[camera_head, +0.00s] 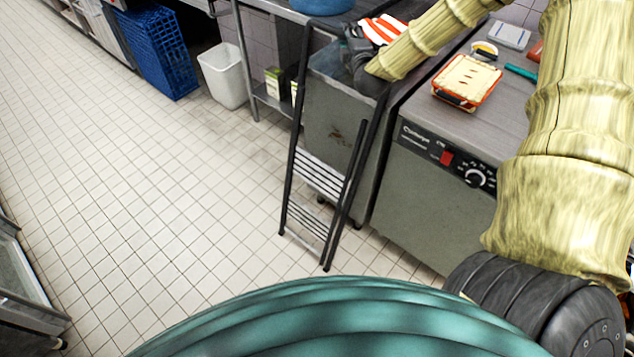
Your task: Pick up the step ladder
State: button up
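The step ladder (319,176), with dark rails and pale slatted steps, stands on the tiled floor in the middle of the view. It is in front of a grey metal unit. My arm reaches in from the right, and my dark gripper (357,60) is near the upper part of the ladder, over the unit. The fingers are small and partly hidden by the arm, so I cannot tell whether they are open or touch the ladder.
An orange-and-white striped item (381,29) lies beside my gripper. A grey machine (432,196) with a control panel stands right of the ladder, with a cream-topped orange tray (467,80) on it. A white bin (224,76) and blue crate (154,50) stand behind.

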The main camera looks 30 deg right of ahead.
grip_shut()
jog(key=shift+w+r, duration=0.1)
jog(key=shift+r, duration=0.05)
jog(key=shift+r, duration=0.1)
